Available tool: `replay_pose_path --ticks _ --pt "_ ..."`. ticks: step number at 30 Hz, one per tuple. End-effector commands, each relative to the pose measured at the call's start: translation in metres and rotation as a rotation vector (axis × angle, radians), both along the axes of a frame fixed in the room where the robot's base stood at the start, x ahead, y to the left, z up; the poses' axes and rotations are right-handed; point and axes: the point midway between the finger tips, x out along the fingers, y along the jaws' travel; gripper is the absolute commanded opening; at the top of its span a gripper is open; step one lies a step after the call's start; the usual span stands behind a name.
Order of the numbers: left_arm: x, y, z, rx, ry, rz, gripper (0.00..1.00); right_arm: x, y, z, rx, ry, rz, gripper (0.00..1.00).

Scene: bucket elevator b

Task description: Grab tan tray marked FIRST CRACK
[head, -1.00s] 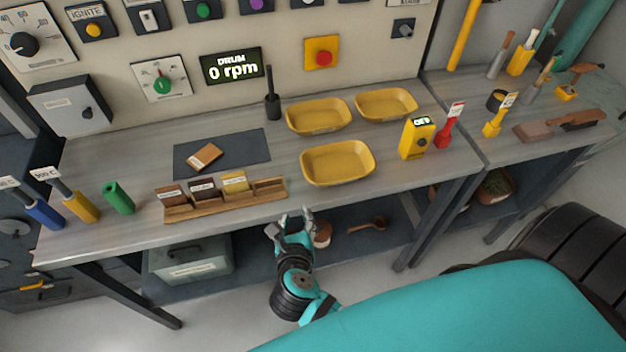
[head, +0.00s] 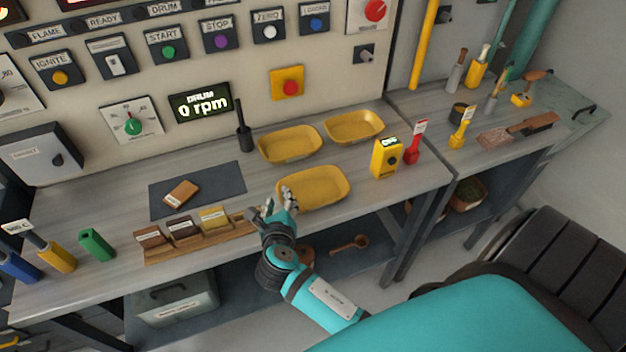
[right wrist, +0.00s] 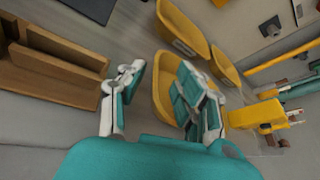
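A small tan-brown tray (head: 181,193) lies on the dark mat; its label is too small to read. The wooden rack (head: 200,243) in front holds a brown tray (head: 150,236), a dark brown tray (head: 183,227) and a yellowish tan tray (head: 214,217); I cannot read their labels either. My right gripper (head: 277,207) is open and empty at the bench's front edge, by the rack's right end and the front yellow bowl. In the right wrist view its fingers (right wrist: 163,88) are apart, with the rack (right wrist: 50,75) to the left. My left gripper is out of view.
Yellow bowls (head: 318,188) stand right of the mat (head: 225,180). A black upright handle (head: 241,128), a yellow meter (head: 386,158) and a red tool (head: 413,150) also stand on the bench.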

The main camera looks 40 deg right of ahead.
Motion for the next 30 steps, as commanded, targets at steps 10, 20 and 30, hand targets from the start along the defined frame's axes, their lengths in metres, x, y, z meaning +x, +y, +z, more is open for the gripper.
replay_pose_path --ticks 10,20,30 --pt "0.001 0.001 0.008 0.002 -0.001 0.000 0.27 0.033 -0.021 -0.016 -0.001 0.000 0.000 0.33" --pt "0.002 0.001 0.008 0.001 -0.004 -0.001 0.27 0.042 -0.026 -0.021 0.000 0.000 0.001 0.33" --pt "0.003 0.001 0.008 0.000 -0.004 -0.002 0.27 0.042 -0.026 -0.021 0.000 0.000 0.001 0.00"
